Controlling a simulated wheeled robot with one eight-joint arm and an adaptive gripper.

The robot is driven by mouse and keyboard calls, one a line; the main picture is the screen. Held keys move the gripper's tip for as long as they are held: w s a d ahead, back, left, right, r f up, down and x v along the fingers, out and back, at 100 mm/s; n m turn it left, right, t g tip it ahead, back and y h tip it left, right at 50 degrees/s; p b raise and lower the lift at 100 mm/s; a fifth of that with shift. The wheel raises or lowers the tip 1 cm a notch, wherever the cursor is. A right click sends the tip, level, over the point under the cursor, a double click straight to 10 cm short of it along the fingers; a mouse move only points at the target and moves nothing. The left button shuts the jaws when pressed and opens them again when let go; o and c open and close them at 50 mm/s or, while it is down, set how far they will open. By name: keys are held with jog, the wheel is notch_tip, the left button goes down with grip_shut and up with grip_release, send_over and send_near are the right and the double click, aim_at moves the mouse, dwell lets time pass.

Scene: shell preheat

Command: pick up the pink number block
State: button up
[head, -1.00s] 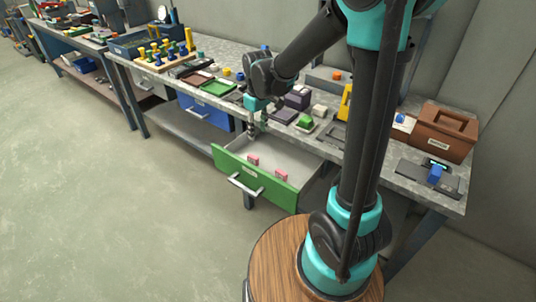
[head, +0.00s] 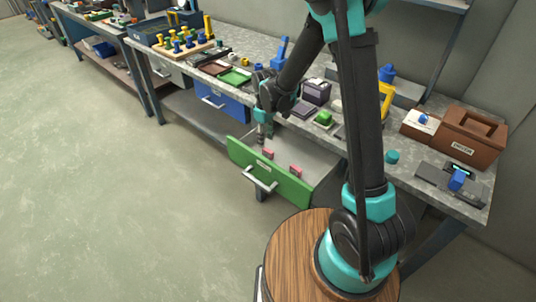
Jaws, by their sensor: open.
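Two small pink blocks sit inside the open green drawer (head: 290,188): a left one (head: 267,153) and a right one (head: 295,170). Any number on them is too small to read. My gripper (head: 261,139) points down over the drawer's left part, close above and slightly left of the left pink block. It is open, and I see nothing between its fingers. Whether the fingers touch the block I cannot tell.
The floor (head: 120,220) in front is clear.

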aim_at(267, 149)
jog(key=shift+s+d+f, duration=0.1)
jog(key=shift+f, duration=1.55)
jog(key=shift+d+f, duration=0.1)
jog(key=shift+f, duration=1.55)
grip_shut()
